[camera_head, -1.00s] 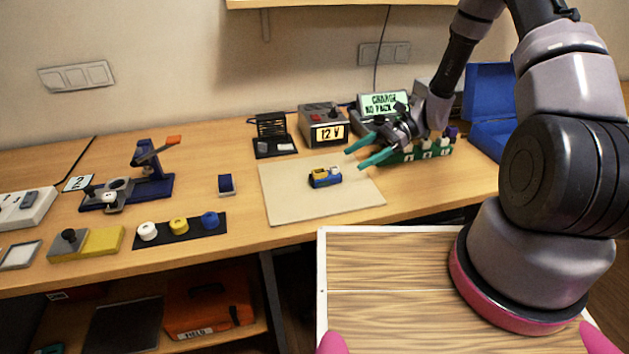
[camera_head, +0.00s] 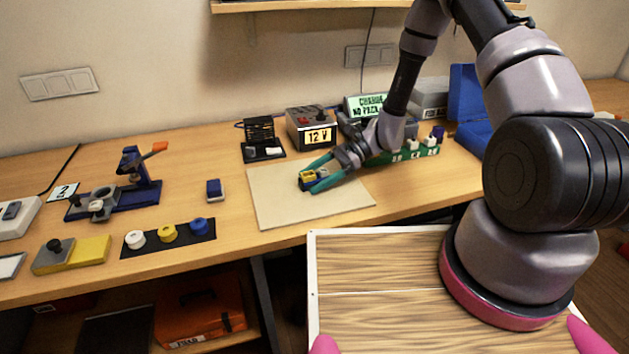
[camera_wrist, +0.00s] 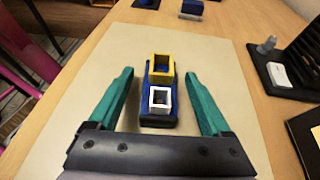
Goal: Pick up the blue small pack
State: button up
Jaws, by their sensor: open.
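A blue block with a yellow square socket and a white square socket (camera_wrist: 160,113) lies on the beige mat (camera_head: 275,205). My gripper (camera_head: 309,179) is open with teal fingers. In the wrist view its fingers (camera_wrist: 159,76) stand on both sides of this block, with a gap on each side. The fingers partly hide the block in the head view (camera_head: 308,175). A smaller plain blue block with a pale edge (camera_head: 214,189) rests on the bare table left of the mat. It also shows at the top of the wrist view (camera_wrist: 192,7). Neither block is held.
A black strip with white, yellow and blue knobs (camera_head: 150,246) lies left of the mat. A 12 V box (camera_head: 312,128) and a black stand (camera_head: 259,137) are behind it. A green rack (camera_head: 405,155) is at right. The mat's front is clear.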

grip_shut()
